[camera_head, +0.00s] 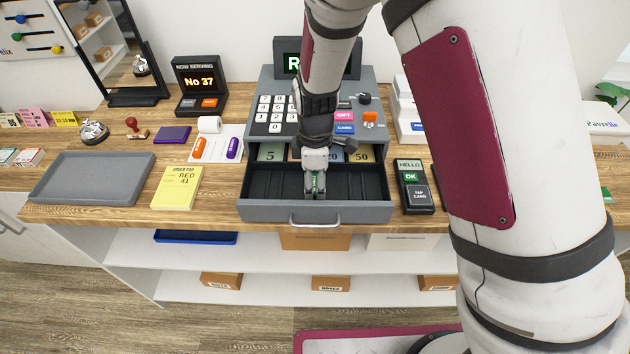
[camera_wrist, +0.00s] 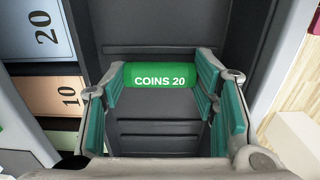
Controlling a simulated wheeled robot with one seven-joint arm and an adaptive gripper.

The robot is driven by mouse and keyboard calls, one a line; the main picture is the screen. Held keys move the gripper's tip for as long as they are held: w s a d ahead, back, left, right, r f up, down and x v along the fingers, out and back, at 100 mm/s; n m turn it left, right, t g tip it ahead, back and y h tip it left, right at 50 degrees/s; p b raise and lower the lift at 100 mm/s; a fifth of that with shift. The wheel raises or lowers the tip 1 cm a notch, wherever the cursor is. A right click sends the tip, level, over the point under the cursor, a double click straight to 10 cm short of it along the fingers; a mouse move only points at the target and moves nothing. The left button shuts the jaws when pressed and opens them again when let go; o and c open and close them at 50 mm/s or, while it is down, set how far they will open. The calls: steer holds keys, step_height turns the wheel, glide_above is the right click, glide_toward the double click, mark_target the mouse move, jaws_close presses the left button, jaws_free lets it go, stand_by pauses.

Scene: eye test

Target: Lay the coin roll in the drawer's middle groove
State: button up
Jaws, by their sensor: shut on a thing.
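The open drawer (camera_head: 262,210) of the cash register shows in the head view, with dark grooves running front to back in its front part. My gripper (camera_head: 315,190) points down over the middle of it, from left to right. In the wrist view, the gripper is shut on the green coin roll (camera_wrist: 160,82), marked COINS 20, with a finger at each end. The roll lies in line with the grooves. Dark drawer floor and ridges show around it. I cannot tell whether the roll touches the floor. In the head view, the gripper largely hides the roll and the middle groove.
Banknotes, including a 5 (camera_head: 270,152) and a 50 (camera_head: 361,153), lie in the drawer's back compartments. A card terminal (camera_head: 413,188) stands right of the drawer. A yellow order pad (camera_head: 177,188) and an empty grey tray (camera_head: 90,180) lie to the left.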

steer(key=shift+f, duration=0.15)
steer(key=o, duration=1.3)
steer(key=shift+f, duration=0.1)
